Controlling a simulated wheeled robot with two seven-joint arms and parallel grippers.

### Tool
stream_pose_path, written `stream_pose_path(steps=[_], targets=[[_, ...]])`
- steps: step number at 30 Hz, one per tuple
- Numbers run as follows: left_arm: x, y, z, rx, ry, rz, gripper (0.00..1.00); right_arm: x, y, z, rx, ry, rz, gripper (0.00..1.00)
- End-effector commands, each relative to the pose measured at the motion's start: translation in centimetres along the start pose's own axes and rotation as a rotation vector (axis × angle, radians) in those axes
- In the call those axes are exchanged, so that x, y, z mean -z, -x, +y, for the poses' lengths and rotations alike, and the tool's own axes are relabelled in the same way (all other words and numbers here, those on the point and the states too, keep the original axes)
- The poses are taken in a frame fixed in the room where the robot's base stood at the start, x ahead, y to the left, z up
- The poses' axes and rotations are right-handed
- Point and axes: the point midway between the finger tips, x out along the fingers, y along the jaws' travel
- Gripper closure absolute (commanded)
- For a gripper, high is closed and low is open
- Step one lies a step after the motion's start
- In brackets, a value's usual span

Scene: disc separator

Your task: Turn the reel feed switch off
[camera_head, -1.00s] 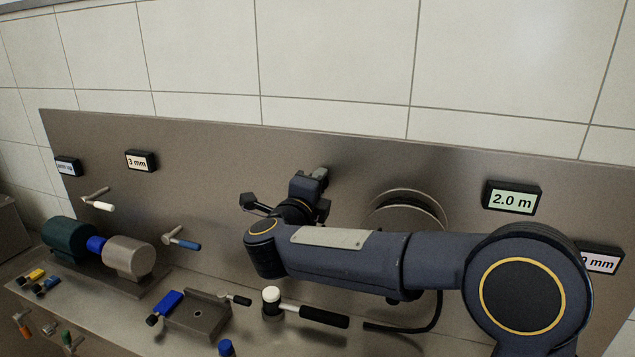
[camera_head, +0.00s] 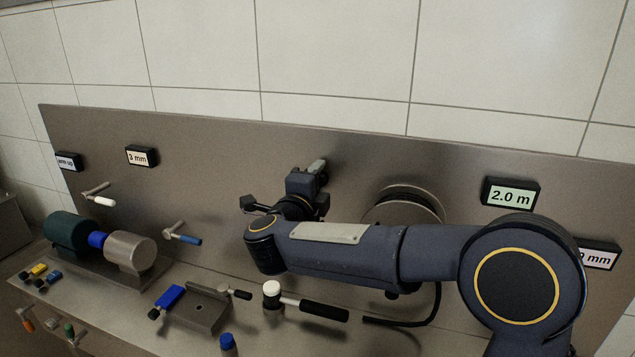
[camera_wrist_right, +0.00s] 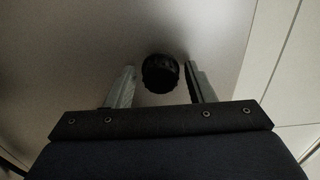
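A round black knob (camera_wrist_right: 160,73) shows in the right wrist view, on the grey panel. It lies between the two fingers of my right gripper (camera_wrist_right: 158,78). The fingers are apart, with a gap on each side of the knob. No marking on the knob is readable, so I cannot tell its setting. In the head view my right gripper (camera_head: 316,170) is up against the metal back panel (camera_head: 230,150), left of the reel (camera_head: 408,202). The knob is hidden there behind the gripper and arm. My left gripper is not in view.
A "2.0 m" display (camera_head: 510,195) is on the panel at the right, with another display (camera_head: 600,255) below it. A hammer (camera_head: 310,306), a metal block (camera_head: 203,308) and a blue-handled lever (camera_head: 184,238) are below and left of my arm. The upper panel is clear.

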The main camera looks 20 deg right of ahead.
Motion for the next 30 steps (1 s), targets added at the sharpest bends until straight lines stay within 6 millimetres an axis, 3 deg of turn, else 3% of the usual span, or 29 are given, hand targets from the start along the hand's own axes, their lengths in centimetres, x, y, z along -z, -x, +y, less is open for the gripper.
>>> stream_pose_path(steps=[11,24,30], targets=[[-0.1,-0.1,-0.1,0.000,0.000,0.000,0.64,0.0,0.3,0.0,0.001,-0.003,-0.001,0.45],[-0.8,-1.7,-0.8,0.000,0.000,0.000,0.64,-0.1,6.9,0.1,0.001,-0.003,-0.003,0.45],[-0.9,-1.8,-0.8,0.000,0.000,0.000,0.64,0.0,7.8,0.0,0.000,-0.002,0.000,0.45]])
